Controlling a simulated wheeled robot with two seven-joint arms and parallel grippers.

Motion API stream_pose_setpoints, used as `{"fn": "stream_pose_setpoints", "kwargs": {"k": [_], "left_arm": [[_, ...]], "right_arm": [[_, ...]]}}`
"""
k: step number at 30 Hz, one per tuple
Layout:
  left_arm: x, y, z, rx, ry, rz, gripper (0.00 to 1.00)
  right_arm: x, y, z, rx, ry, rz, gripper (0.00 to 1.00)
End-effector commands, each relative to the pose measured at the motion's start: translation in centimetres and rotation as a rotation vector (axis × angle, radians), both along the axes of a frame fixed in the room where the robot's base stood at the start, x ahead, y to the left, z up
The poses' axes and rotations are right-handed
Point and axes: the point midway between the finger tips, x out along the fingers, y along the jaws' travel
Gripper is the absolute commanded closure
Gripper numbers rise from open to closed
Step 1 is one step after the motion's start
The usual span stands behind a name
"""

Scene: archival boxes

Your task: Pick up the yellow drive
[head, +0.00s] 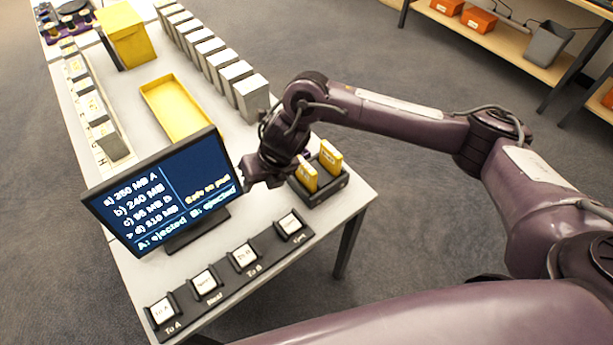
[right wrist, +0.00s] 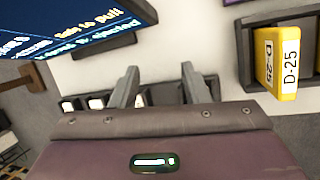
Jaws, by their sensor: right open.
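Two yellow drives stand upright in a black dock (head: 322,194) at the table's right edge, one nearer and left (head: 307,180), one farther right (head: 331,156). In the right wrist view, one yellow drive (right wrist: 272,62) labelled D-25 stands in the dock at the upper right; I cannot tell which of the two it is. My right gripper (head: 247,182) is just left of the dock, beside the monitor. Its two fingers (right wrist: 160,86) are apart with nothing between them, clear of the drives. My left gripper is out of view.
The monitor (head: 165,190) reads "Safe to pull" and "A: ejected B: ejected". A strip of several labelled buttons (head: 225,275) lies along the front edge. Behind are a yellow tray (head: 147,92), a yellow box (head: 127,38) and a row of grey boxes (head: 236,74).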

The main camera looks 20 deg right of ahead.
Motion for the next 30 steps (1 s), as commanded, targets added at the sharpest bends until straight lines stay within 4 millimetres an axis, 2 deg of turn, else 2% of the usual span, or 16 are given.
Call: {"fn": "stream_pose_setpoints", "kwargs": {"k": [1,3,6,9,12,20,30], "left_arm": [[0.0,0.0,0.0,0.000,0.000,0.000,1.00],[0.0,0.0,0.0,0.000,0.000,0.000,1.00],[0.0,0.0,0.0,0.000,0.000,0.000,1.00],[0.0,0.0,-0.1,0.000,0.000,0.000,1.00],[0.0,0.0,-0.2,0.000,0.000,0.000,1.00],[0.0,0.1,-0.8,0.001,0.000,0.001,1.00],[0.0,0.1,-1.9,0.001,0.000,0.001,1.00]], "right_arm": [[1.1,-2.8,0.6,-0.081,-0.004,0.046,0.58],[1.6,-5.8,1.1,-0.165,0.014,0.098,0.58],[2.0,-8.9,1.9,-0.246,0.039,0.142,0.58],[2.2,-10.8,2.5,-0.292,0.058,0.164,0.58],[2.2,-11.4,2.1,-0.305,0.068,0.172,0.58],[2.5,-11.3,-0.5,-0.304,0.069,0.171,0.58],[3.3,-11.3,-4.8,-0.303,0.066,0.171,0.58]]}}
